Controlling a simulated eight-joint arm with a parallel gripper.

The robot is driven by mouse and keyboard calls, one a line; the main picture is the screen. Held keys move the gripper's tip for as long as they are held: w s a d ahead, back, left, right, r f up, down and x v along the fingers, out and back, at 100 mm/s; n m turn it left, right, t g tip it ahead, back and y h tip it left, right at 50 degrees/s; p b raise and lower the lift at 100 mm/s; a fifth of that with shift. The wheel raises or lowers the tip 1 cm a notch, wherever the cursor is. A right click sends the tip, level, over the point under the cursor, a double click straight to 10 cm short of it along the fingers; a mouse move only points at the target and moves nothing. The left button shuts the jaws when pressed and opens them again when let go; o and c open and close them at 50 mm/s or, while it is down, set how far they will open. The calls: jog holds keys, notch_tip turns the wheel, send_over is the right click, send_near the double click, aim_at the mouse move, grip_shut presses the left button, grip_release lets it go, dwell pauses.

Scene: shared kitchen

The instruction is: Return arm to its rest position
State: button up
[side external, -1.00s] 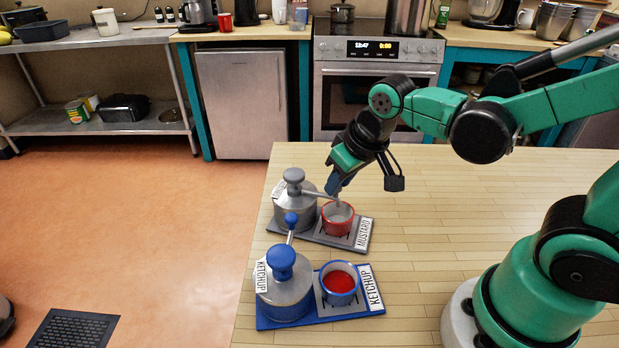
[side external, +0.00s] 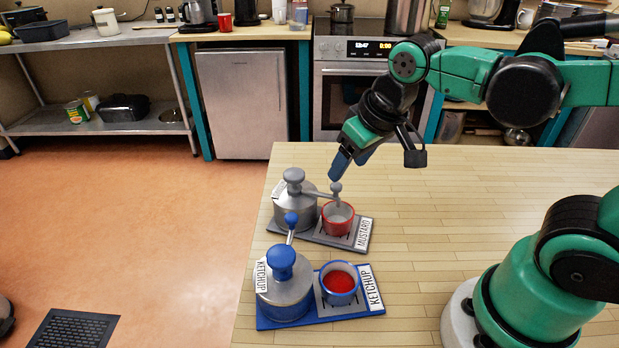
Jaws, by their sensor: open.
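My gripper (side external: 350,166) is open and empty. It hangs tilted down to the left above the table, just above the grey lever knob by the red cup. The mustard dispenser (side external: 293,208) is a grey metal pot with a grey knob on a grey base labelled MUSTARD. A red cup (side external: 338,220) stands on that base under the lever's end. The ketchup dispenser (side external: 284,292) is a metal pot with a blue lid and lever on a blue base labelled KETCHUP. A blue cup (side external: 340,283) with red contents stands on it.
The wooden table (side external: 450,215) is clear to the right of the dispensers. A stove (side external: 335,95), a small fridge (side external: 243,105) and a metal shelf unit (side external: 100,90) stand behind. Open orange floor lies to the left.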

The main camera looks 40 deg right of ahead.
jog(key=shift+s+r, duration=0.15)
jog(key=shift+r, duration=0.2)
jog(key=t, duration=0.1)
jog(key=d+t, duration=0.1)
jog(key=shift+f+t, duration=0.3)
jog(key=shift+f, duration=0.05)
dwell(1.3)
